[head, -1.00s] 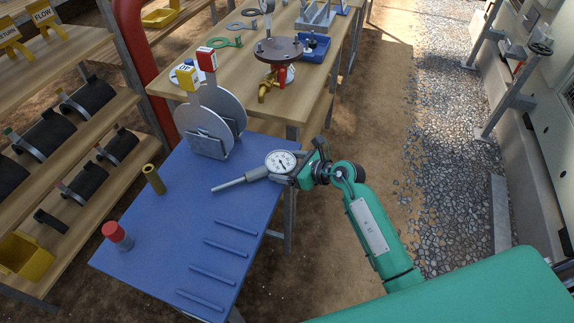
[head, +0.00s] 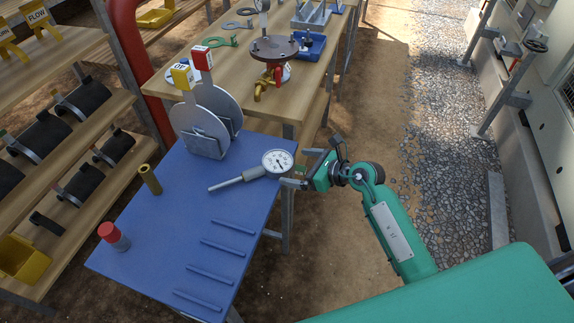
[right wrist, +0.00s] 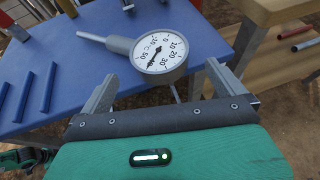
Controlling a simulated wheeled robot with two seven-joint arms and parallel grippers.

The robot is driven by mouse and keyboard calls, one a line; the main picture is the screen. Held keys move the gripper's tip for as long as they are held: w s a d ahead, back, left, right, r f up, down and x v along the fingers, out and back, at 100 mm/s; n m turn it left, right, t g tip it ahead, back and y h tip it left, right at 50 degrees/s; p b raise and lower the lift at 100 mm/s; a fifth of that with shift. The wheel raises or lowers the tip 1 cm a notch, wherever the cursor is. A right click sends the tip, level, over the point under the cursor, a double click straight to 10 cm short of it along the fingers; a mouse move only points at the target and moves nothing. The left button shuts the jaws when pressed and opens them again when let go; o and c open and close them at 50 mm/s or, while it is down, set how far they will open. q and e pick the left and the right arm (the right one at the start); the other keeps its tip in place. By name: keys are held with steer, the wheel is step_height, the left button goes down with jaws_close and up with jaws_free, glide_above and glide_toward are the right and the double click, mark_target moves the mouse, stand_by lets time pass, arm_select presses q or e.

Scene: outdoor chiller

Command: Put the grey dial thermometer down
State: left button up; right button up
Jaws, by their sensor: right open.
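The grey dial thermometer (head: 277,163) lies on the blue table top (head: 150,230) near its right edge, its stem pointing left. In the right wrist view the thermometer (right wrist: 158,52) shows its white Celsius dial just beyond the fingertips. My right gripper (head: 297,172) is open at the table's right edge, to the right of the dial. In the right wrist view its two fingers (right wrist: 160,85) are spread wide, with nothing held between them. My left gripper is not in view.
Two grey discs with a yellow tag (head: 183,77) and a red tag (head: 202,58) stand in a holder behind the thermometer. A brass tube (head: 150,180) and a red-capped cylinder (head: 113,236) stand to the left. Several blue ribs (head: 222,248) lie in front. Gravel ground is free on the right.

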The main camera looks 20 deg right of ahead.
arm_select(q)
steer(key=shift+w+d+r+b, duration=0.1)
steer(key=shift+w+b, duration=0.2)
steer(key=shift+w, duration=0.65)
arm_select(e)
steer(key=v, duration=0.6)
steer(key=shift+s+r, duration=0.1)
steer(key=shift+s, duration=0.05)
